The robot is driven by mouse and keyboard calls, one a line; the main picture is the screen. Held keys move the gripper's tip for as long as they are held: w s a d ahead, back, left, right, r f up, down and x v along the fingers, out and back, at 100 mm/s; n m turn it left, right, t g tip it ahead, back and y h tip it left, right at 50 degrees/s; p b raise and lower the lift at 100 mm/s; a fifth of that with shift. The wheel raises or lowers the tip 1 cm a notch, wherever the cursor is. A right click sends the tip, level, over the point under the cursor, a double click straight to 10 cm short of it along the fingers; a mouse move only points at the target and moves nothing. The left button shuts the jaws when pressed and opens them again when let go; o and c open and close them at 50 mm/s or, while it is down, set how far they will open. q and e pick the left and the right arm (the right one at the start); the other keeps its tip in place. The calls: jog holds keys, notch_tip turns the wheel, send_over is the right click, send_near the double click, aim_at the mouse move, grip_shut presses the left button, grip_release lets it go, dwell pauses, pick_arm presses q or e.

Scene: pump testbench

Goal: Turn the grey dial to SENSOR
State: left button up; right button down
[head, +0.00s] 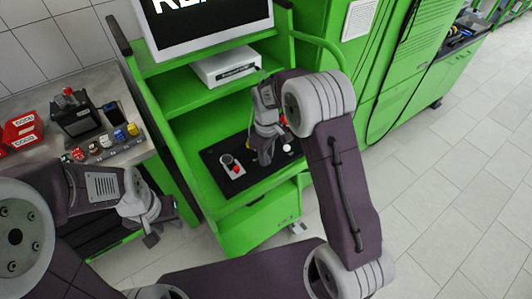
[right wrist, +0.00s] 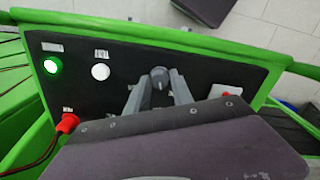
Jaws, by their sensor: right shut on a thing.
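The grey dial (right wrist: 159,76) sits on the black panel of the green bench, in the middle of the right wrist view. My right gripper (right wrist: 158,80) is shut on the dial, one finger on each side of it. The dial's position labels are too small or hidden to read. In the head view my right gripper (head: 264,158) reaches down to the panel (head: 211,156) and hides the dial. My left gripper (head: 152,228) hangs at the lower left, away from the panel, and its jaw opening is unclear.
The panel also bears a green-lit button (right wrist: 52,67), a white button (right wrist: 100,71), a red plug (right wrist: 68,122) and a white plate with a red knob (head: 233,168). A screen (head: 205,20) stands above. Red bins (head: 22,129) sit on the left counter (head: 95,82). Floor at right is clear.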

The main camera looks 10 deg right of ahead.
jog(key=m+p, duration=0.1)
jog(key=m, duration=0.4)
jog(key=shift+m+p, duration=0.3)
jog(key=shift+p, duration=0.05)
jog(key=m+p, duration=0.1)
jog(key=m, duration=0.4)
jog(key=shift+d+m, duration=0.1)
jog(key=shift+m, duration=0.2)
jog(key=shift+s, duration=0.1)
jog(key=c, duration=1.1)
grip_release()
notch_tip(320, 180, up, 9)
jog(key=shift+b, duration=0.6)
